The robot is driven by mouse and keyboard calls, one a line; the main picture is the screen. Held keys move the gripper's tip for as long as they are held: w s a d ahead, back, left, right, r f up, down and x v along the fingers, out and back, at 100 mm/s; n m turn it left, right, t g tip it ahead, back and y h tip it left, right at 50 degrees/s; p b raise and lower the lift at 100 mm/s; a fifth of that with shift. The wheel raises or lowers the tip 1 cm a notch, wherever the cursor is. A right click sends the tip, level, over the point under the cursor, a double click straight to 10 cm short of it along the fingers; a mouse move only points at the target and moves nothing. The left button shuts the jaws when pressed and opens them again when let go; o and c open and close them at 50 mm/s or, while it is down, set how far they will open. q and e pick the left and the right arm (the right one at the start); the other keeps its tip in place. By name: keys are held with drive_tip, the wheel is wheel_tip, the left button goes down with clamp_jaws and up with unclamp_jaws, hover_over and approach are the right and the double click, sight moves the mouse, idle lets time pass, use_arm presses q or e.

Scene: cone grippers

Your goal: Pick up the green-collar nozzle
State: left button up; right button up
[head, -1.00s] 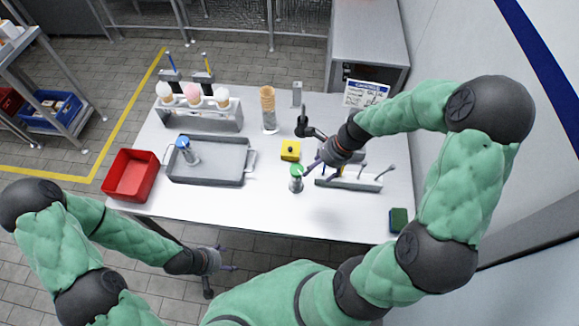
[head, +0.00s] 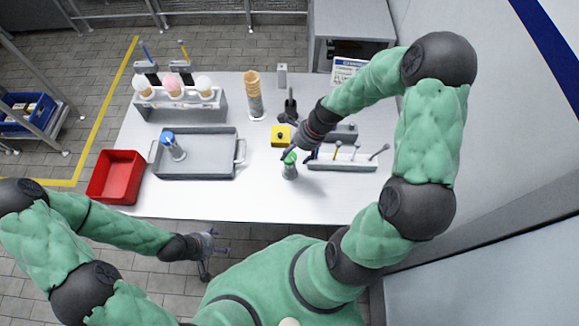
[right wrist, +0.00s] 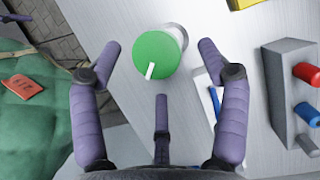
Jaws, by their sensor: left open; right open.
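The green-collar nozzle (head: 290,167) stands upright on the white table, a grey body with a green top. In the right wrist view its round green top (right wrist: 152,50) with a small white tab shows between and just beyond my fingers. My right gripper (head: 296,149) is open and empty, close by the nozzle; its purple fingers are spread in the right wrist view (right wrist: 160,72). I cannot tell whether any finger touches it. My left gripper (head: 217,246) is open and empty, off the table's front edge.
A yellow block (head: 281,142) stands just behind the nozzle, and a tool holder (head: 342,164) to its right. A grey tray (head: 212,170) holds a blue-topped nozzle (head: 172,144). A red bin (head: 115,178) sits left. The table front is clear.

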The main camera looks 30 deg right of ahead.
sight(291, 156)
drive_tip(key=b+x, duration=0.1)
drive_tip(key=x, duration=0.3)
drive_tip(key=shift+a+f, duration=0.15)
clamp_jaws()
